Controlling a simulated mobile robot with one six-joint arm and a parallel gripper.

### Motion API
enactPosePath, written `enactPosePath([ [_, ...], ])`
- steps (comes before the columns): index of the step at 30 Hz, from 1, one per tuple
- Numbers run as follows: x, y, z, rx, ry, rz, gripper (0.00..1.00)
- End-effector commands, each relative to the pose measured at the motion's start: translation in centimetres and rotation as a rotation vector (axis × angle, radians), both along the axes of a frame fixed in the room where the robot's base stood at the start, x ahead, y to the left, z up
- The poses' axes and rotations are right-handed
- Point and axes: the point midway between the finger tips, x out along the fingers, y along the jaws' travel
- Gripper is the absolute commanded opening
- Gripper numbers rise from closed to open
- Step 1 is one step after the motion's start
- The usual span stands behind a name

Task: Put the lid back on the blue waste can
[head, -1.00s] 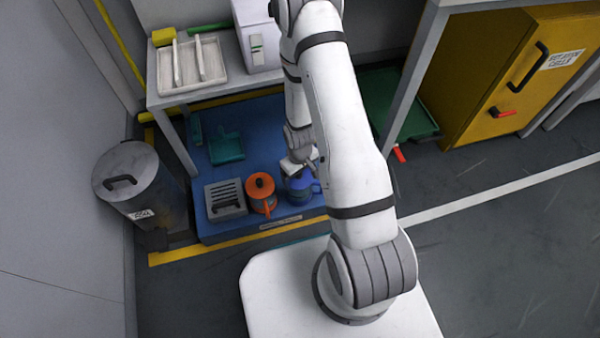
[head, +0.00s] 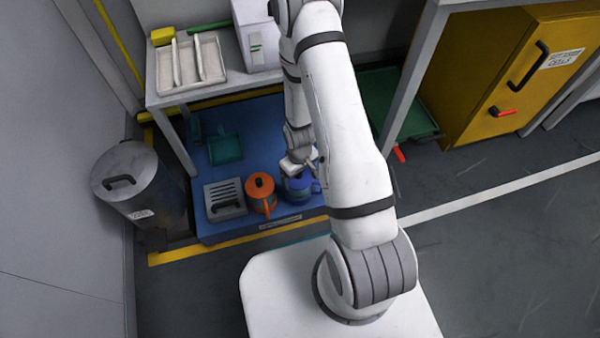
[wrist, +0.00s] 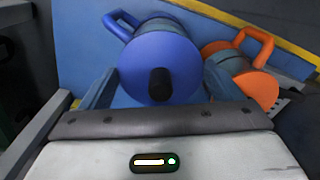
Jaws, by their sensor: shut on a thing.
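The blue waste can (head: 300,194) stands on the blue floor mat, partly hidden by my arm in the head view. Its blue round lid (wrist: 148,62) with a black knob (wrist: 160,85) fills the middle of the wrist view. The lid lies over the top of the can; I cannot tell whether it is fully seated. My gripper (wrist: 161,70) has one finger on each side of the lid and is shut on it. In the head view my gripper (head: 303,166) is just above the can.
An orange can (head: 261,194) with its lid on stands close to the left of the blue can. A grey slotted box (head: 225,201) is further left. A teal dustpan (head: 225,149) lies behind. A grey bin (head: 150,190) stands at far left, and table legs (head: 178,145) flank the mat.

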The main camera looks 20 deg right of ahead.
Motion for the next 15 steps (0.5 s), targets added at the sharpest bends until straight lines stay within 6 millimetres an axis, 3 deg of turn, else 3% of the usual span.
enactPosePath([
  [11, 0.0, 0.02, -0.04, 0.0, 0.0, 0.001, 0.64],
  [12, 0.0, 0.03, -0.04, 0.0, 0.0, 0.001, 0.88],
  [15, 0.0, 0.03, -0.04, 0.0, 0.0, 0.001, 0.97],
])
